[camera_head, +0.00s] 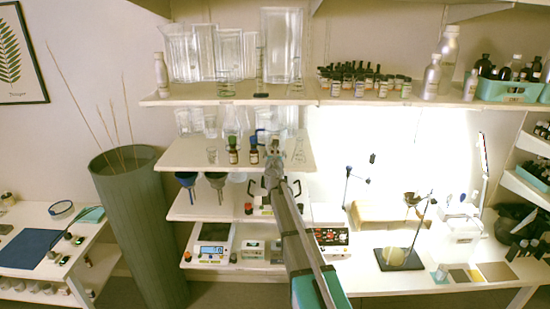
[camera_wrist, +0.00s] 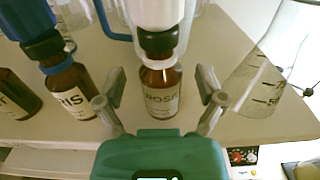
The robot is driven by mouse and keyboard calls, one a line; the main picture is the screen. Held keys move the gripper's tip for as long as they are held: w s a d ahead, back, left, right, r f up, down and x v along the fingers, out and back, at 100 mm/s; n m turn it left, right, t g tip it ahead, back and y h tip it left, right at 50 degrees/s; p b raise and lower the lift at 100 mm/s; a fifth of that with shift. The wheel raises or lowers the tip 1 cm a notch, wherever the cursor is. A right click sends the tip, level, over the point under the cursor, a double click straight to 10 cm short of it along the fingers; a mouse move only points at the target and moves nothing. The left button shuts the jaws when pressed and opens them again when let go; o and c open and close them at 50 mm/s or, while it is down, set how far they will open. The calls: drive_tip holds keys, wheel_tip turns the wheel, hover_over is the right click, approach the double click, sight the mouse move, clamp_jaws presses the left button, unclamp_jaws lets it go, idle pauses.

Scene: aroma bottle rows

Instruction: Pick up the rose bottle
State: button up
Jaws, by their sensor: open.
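The rose bottle (camera_wrist: 161,98) is a small amber bottle with a pale label reading "ROSE", a black collar and a white top, standing upright on a shelf. In the wrist view my gripper (camera_wrist: 160,88) is open, one finger on each side of the bottle, with a visible gap on both sides. In the head view my gripper (camera_head: 272,147) is at the middle shelf and the rose bottle cannot be made out behind it.
A blue-topped amber bottle with a label ending in "RIS" (camera_wrist: 70,88) stands close on the left, with another amber bottle (camera_wrist: 16,95) beyond it. A graduated glass flask (camera_wrist: 262,85) stands close on the right. The upper shelf (camera_head: 200,98) overhangs this row.

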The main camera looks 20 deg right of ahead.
drive_tip(key=c, duration=1.2)
drive_tip(key=shift+r, duration=0.2)
wheel_tip(320, 180, up, 2)
drive_tip(key=shift+r+p, duration=0.1)
drive_tip(key=shift+p, duration=1.15)
drive_tip(key=s+r+p, duration=0.3)
drive_tip(key=s, duration=0.1)
drive_tip(key=s+a+r+p, duration=0.1)
drive_tip(key=s+r+p, duration=0.3)
drive_tip(key=s, duration=0.1)
drive_tip(key=s+r+p, duration=0.3)
drive_tip(key=s, duration=0.2)
drive_tip(key=shift+a+r, duration=0.25)
